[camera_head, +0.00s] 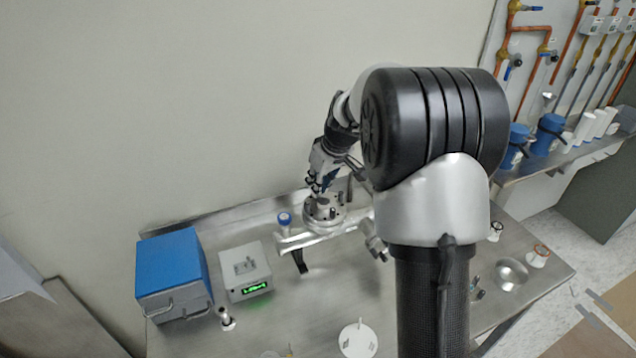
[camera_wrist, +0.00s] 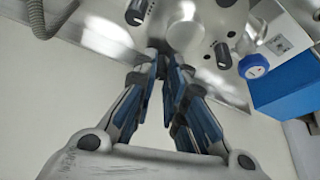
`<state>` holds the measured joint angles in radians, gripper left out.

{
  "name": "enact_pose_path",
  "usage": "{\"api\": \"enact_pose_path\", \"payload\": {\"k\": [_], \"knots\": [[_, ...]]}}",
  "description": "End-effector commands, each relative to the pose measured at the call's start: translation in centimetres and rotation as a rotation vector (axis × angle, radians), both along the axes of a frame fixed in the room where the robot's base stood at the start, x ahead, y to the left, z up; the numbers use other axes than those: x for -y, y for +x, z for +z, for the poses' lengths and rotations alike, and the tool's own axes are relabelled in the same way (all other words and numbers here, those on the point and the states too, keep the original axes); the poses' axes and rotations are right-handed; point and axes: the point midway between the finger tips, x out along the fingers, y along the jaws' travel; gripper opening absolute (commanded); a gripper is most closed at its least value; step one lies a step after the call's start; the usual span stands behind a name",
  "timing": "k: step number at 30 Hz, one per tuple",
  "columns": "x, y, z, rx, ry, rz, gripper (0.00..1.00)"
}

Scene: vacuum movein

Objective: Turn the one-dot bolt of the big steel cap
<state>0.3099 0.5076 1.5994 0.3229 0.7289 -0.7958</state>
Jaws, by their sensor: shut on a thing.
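The big steel cap (camera_head: 322,213) sits on the steel assembly on the bench. It also fills the upper middle of the wrist view (camera_wrist: 192,22). My gripper (camera_head: 316,188) is over the cap, pointing down. In the wrist view its fingertips (camera_wrist: 167,50) are close together at the cap's edge, shut on a bolt that they mostly hide. Two other dark upright bolts show, one at the top (camera_wrist: 137,11) and one to the right of my fingers (camera_wrist: 222,55). I cannot make out the dot marks on the held bolt.
A blue-topped knob (camera_head: 284,218) stands just left of the cap. Further left are a grey box with a green display (camera_head: 246,270) and a blue box (camera_head: 172,268). A wall rises behind the bench. The front of the bench holds small parts and a steel bowl (camera_head: 511,274).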

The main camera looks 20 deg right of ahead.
Motion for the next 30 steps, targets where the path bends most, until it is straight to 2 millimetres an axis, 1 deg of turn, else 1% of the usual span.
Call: {"api": "enact_pose_path", "payload": {"k": [8,13,22,30], "knots": [[-0.04,0.01,0.08,0.0,-0.001,-0.024,0.0],[-0.15,-0.03,0.17,-0.001,0.0,-0.096,0.0],[-0.34,-0.01,0.38,-0.001,-0.001,-0.331,0.0],[-0.45,0.1,0.12,0.002,-0.002,-0.558,0.0]]}}
